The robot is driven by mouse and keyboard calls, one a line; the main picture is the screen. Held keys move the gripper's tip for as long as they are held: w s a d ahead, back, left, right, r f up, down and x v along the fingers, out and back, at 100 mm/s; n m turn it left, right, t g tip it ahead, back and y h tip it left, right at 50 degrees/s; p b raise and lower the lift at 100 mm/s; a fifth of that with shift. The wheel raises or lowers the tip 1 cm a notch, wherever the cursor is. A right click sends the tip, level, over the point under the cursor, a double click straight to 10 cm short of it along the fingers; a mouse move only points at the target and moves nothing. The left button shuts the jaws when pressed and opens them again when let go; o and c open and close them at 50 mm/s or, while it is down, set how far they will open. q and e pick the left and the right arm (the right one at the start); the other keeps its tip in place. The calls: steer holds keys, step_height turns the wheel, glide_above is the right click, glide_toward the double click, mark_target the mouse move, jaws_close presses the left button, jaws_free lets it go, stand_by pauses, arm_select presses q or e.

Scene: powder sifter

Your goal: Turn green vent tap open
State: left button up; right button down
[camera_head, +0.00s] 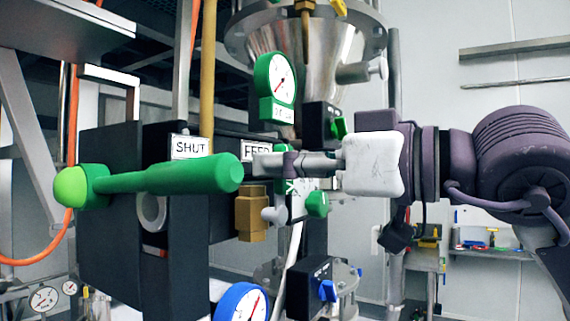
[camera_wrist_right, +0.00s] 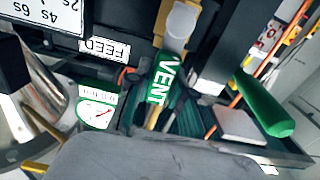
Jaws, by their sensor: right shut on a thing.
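The green vent tap (camera_wrist_right: 165,80), with white VENT lettering, shows in the middle of the right wrist view. In the head view a lettered green part of it (camera_head: 297,188) shows just below my right fingers, mostly hidden. My right gripper (camera_head: 272,163) reaches in from the right, its fingers closed on the vent tap; the exact contact is partly hidden. A SHUT label (camera_head: 189,147) and a partly covered FEED label (camera_head: 256,150) are on the dark panel behind. My left gripper is not in view.
A large green lever (camera_head: 150,180) sticks out at the left, near the dark box; it also shows in the wrist view (camera_wrist_right: 262,104). A green-rimmed gauge (camera_head: 277,82) is above my fingers, a blue-rimmed gauge (camera_head: 241,303) below. A steel hopper (camera_head: 270,38) stands behind.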

steer(key=shift+a+f, duration=0.1)
steer(key=shift+f, duration=0.2)
steer(key=c, duration=1)
jaws_free()
steer(key=shift+r, duration=0.1)
steer(key=shift+c, duration=0.2)
steer(key=shift+o, duration=0.2)
steer(key=shift+r, duration=0.1)
steer(key=v, duration=1.2)
